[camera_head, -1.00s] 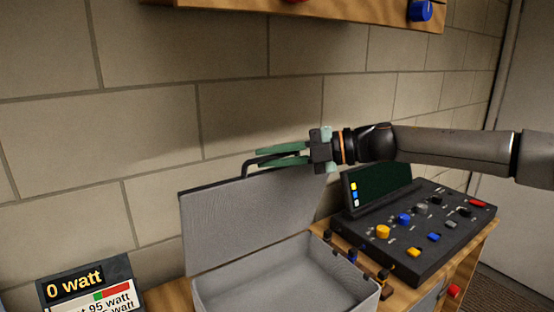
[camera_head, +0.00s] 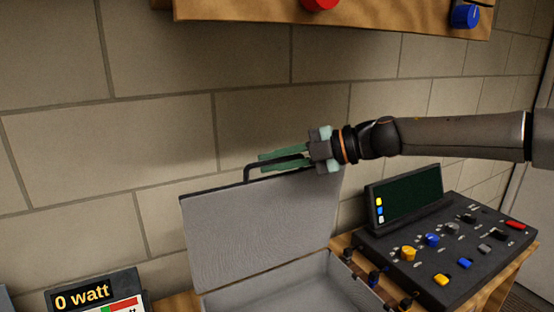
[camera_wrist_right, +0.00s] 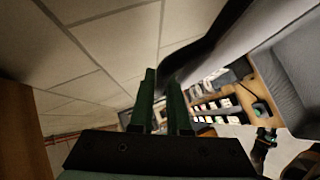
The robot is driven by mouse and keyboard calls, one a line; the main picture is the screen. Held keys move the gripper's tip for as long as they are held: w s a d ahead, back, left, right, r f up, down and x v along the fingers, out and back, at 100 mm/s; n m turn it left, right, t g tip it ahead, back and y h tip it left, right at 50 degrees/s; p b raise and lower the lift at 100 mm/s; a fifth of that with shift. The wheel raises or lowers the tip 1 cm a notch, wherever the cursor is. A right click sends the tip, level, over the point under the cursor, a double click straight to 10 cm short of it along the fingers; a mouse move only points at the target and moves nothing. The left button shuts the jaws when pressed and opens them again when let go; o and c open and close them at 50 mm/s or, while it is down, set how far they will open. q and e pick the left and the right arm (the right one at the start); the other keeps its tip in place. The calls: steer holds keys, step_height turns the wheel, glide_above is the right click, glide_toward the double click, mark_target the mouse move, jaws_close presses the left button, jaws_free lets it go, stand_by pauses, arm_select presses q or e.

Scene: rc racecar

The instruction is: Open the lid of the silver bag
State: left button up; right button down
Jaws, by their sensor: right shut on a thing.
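The silver bag is an open grey case. Its lid (camera_head: 260,230) stands up, roughly upright, along the back edge of the body (camera_head: 290,288), which looks empty where it shows. A black handle (camera_head: 249,171) sticks up from the lid's top edge. My right gripper (camera_head: 262,161) is shut on the handle, with its green fingers pointing left across it. In the right wrist view the green fingers (camera_wrist_right: 163,92) lie close together beside the dark handle (camera_wrist_right: 195,62). The front of the body is cut off by the picture's bottom edge. My left gripper is out of view.
A black control panel (camera_head: 445,245) with coloured knobs and a screen stands right of the bag on a wooden bench. A watt display (camera_head: 95,295) is at lower left. A brick wall (camera_head: 160,130) rises close behind the lid. A wooden shelf (camera_head: 240,10) hangs above.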

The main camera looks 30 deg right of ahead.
steer(key=shift+r, duration=0.15)
steer(key=c, duration=0.9)
jaws_free()
steer(key=shift+s, duration=0.1)
